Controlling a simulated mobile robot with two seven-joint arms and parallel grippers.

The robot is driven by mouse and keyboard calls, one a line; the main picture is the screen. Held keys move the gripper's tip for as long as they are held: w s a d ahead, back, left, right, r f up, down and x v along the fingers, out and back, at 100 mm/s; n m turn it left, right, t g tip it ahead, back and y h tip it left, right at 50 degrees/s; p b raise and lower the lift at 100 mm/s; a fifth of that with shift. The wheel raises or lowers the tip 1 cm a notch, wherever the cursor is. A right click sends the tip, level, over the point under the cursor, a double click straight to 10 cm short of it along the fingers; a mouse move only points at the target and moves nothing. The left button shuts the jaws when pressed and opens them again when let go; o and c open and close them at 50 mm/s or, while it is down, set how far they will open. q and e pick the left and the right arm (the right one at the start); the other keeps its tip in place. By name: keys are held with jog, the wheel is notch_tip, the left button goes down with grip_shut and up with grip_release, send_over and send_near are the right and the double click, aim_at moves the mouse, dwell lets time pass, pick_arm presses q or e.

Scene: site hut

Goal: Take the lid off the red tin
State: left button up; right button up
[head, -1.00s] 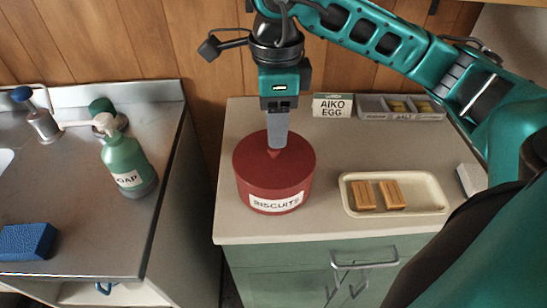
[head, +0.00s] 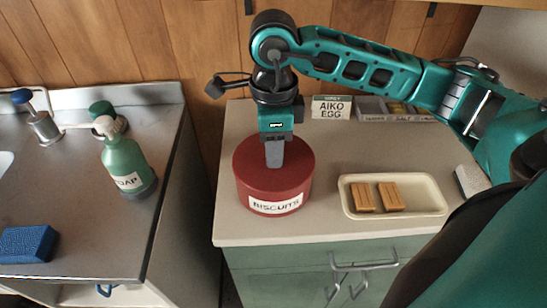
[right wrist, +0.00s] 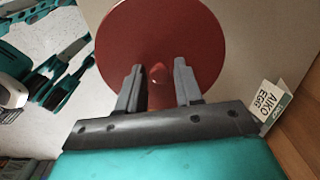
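The round red tin (head: 262,190), labelled BISCUITS, stands on the counter with its red lid (head: 250,157) on. My right gripper (head: 274,164) points down over the middle of the lid and hides its knob in the head view. In the right wrist view, the lid (right wrist: 190,30) fills the upper middle and its small red knob (right wrist: 157,73) shows between the two parted fingers. I see a gap on both sides of the knob. The right gripper (right wrist: 158,68) is open and holds nothing. My left gripper is not in view.
A cream tray (head: 420,207) with two tan blocks (head: 378,197) lies right of the tin. A soap bottle (head: 127,165) and blue sponge (head: 28,244) are on the sink unit.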

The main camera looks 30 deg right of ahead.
grip_shut()
jog(key=shift+r, duration=0.15)
notch_tip(320, 180, up, 20)
jog(key=shift+p, duration=0.45)
dwell(0.3)
